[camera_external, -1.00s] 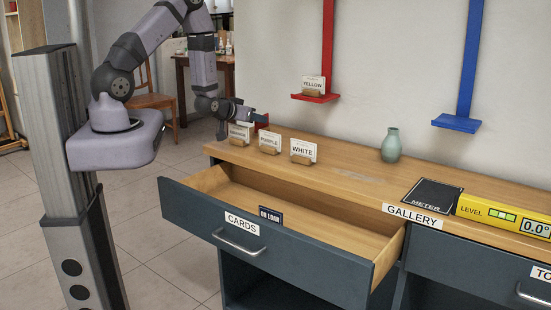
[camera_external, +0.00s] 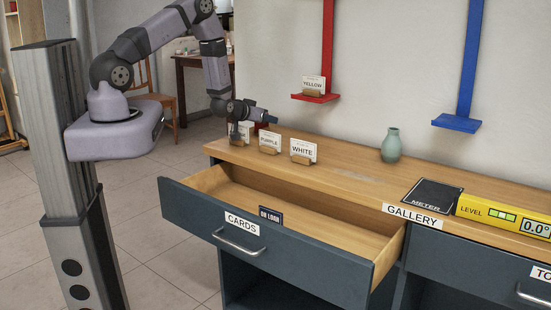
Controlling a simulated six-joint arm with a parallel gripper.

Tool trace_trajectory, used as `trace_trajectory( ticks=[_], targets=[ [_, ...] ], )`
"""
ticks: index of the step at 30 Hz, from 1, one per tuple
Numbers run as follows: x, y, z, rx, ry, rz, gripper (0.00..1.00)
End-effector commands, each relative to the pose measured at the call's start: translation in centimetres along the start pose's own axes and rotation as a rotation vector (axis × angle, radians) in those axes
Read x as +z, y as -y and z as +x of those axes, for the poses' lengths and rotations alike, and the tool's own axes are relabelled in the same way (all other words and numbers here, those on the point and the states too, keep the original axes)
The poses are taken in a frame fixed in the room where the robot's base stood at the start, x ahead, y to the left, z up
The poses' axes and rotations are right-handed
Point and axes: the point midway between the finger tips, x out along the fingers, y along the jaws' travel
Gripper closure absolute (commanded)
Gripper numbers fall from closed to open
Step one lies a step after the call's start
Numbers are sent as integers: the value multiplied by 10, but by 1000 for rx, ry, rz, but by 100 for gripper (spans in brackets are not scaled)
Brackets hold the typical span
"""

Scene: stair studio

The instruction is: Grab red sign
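A small red piece (camera_external: 260,127) shows at the back left of the counter, mostly hidden behind my gripper. I cannot tell whether it is a sign, and no lettering shows on it. My gripper (camera_external: 249,121) is just above and in front of it, with its fingers apart and nothing visible between them. A white card (camera_external: 243,129) in a wooden holder stands under the gripper, its word largely covered. Beside it stand the PURPLE card (camera_external: 269,141) and the WHITE card (camera_external: 303,149). No card reading RED is legible.
A YELLOW card (camera_external: 313,84) stands on the red wall shelf (camera_external: 316,98). A blue shelf (camera_external: 457,123) is empty. A green vase (camera_external: 391,146), black METER pad (camera_external: 433,194) and yellow level (camera_external: 505,213) are on the counter. The CARDS drawer (camera_external: 300,255) is open.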

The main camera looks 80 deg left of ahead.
Motion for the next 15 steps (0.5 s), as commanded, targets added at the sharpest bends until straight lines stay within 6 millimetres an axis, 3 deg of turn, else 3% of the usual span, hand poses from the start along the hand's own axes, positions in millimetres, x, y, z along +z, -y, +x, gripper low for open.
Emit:
trace_trajectory(
  ticks=[8, 12, 15],
  targets=[
    [0, 0, 2, 0, 1, 0, 73],
    [0, 0, 2, 0, 1, 0, 100],
    [0, 0, 2, 0, 1, 0, 100]
  ],
)
